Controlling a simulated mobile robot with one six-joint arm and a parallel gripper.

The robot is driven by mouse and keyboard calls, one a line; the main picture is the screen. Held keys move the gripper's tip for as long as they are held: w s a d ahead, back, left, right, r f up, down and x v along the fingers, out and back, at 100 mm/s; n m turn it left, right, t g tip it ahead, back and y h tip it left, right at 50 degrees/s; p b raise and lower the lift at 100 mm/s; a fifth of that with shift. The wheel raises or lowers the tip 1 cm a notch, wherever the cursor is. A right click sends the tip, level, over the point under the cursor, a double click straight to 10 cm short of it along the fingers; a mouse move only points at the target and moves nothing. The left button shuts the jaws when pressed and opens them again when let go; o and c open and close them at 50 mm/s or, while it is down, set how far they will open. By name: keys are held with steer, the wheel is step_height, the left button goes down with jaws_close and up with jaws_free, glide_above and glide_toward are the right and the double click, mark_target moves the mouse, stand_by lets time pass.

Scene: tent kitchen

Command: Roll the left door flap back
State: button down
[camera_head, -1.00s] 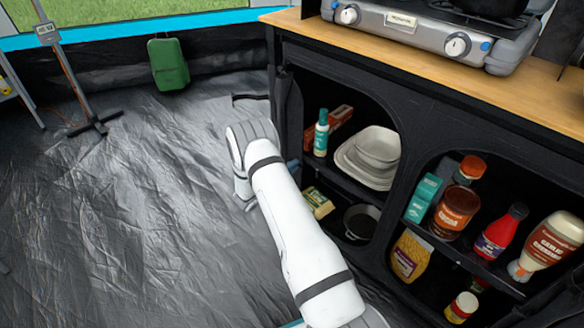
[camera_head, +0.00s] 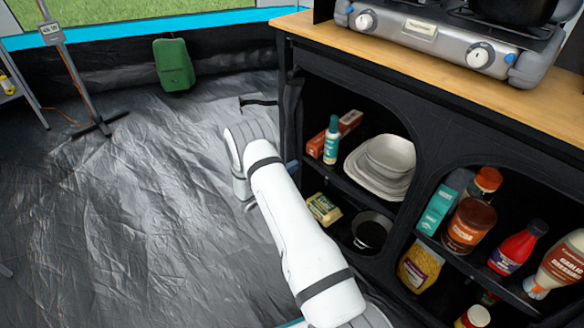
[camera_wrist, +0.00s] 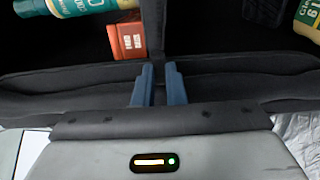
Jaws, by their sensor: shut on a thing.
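The kitchen unit is black fabric with two arched openings. The left opening has dark bunched fabric (camera_head: 292,112) down its left edge, which looks like the left door flap in a gathered roll. In the wrist view the same dark fabric (camera_wrist: 70,84) runs across the picture as a padded band. My gripper (camera_wrist: 159,70) has its two blue fingers at this band, close together on dark fabric. The exact grip is hard to see, black on black.
The left opening's shelves hold a teal bottle (camera_head: 331,141), white dishes (camera_head: 383,166), a yellow box (camera_head: 323,209) and a dark pan (camera_head: 371,230). A stove (camera_head: 430,36) stands on the wooden top.

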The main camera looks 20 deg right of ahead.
steer(key=c, duration=1.5)
jaws_free()
steer(key=shift+w, duration=0.2)
steer(key=shift+a, duration=0.1)
steer(key=p+v, duration=0.2)
steer(key=v, duration=0.5)
steer(key=shift+s+a, duration=0.1)
steer(key=shift+a, duration=0.25)
